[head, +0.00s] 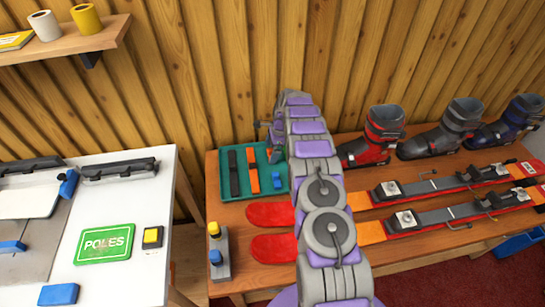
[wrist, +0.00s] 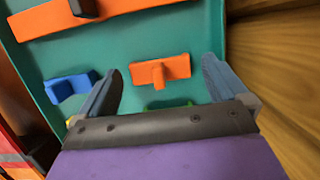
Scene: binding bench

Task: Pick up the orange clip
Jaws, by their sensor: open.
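The orange clip (wrist: 160,70) is a small T-shaped piece lying on the floor of the green tray (wrist: 135,35), near the tray's right wall in the wrist view. My gripper (wrist: 162,67) is open, with one finger on each side of the clip in that picture. Clear gaps show between clip and fingers, and nothing is held. In the head view my gripper (head: 273,138) is over the right back part of the tray (head: 243,195).
A blue clip (wrist: 66,87) lies left of my left finger, and a green piece (wrist: 168,104) is partly hidden below. An orange strap (head: 252,170) and a black strap (head: 233,173) share the tray. Red skis (head: 270,214) and boots (head: 384,133) are close by.

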